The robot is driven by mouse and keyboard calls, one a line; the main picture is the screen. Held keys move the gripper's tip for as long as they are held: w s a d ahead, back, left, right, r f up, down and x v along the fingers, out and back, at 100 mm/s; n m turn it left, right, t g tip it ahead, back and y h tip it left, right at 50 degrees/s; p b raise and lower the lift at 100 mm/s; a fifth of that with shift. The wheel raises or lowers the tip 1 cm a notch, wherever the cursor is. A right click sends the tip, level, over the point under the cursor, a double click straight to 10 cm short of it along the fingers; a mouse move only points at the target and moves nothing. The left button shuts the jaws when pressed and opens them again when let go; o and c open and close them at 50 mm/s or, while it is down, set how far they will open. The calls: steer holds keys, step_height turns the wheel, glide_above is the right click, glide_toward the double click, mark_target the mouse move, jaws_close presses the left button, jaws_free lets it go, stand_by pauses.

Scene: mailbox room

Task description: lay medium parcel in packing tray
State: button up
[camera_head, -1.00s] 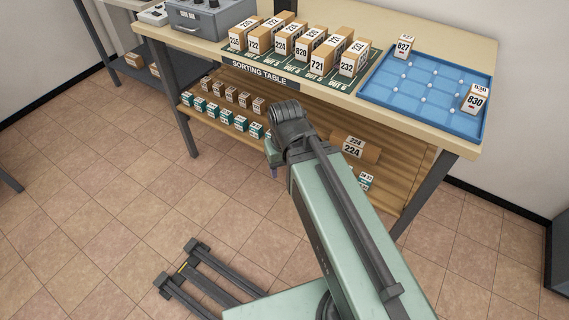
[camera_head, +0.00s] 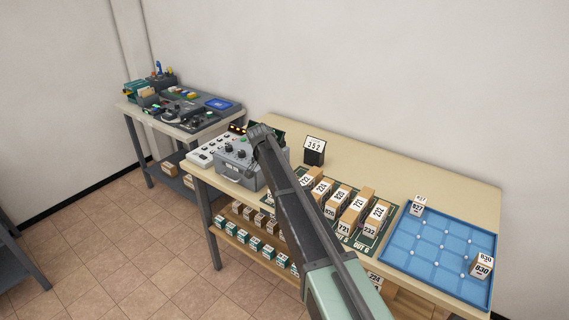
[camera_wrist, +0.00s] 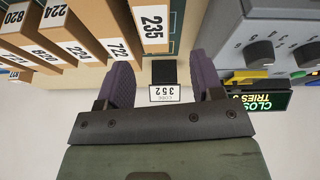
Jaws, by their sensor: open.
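The blue packing tray (camera_head: 420,262), divided into square cells, lies at the right end of the sorting table. A small parcel marked 827 (camera_head: 418,206) stands at its back left corner, and one marked 830 (camera_head: 482,268) at its right edge. Several brown parcels (camera_head: 357,208) stand in a row on the green mat left of the tray; which is the medium one I cannot tell. My gripper (camera_wrist: 163,75) is open and empty in the wrist view. A parcel marked 235 (camera_wrist: 150,22) is beside its left finger. In the head view my arm hides the gripper.
A black sign reading 352 (camera_head: 314,151) stands behind the row. A grey box with knobs (camera_head: 240,163) is left of the parcels. A second table with devices (camera_head: 185,108) stands further left. Small boxes (camera_head: 256,243) fill the lower shelf.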

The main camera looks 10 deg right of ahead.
steer(key=shift+d+f+m, duration=0.15)
steer(key=shift+f+m, duration=0.2)
steer(key=shift+m, duration=0.35)
steer(key=shift+s+d+r, duration=0.1)
steer(key=shift+s+r, duration=0.15)
steer(key=shift+s, duration=0.15)
steer(key=b+x, duration=1)
steer(key=x, duration=0.1)
steer(key=shift+f, duration=0.2)
steer(key=shift+s+r, duration=0.1)
steer(key=shift+r, duration=0.15)
steer(key=shift+c, duration=0.4)
steer(key=c, duration=0.8)
step_height(320, 180, up, 20)
steer(key=p, duration=2)
steer(key=shift+c, duration=0.2)
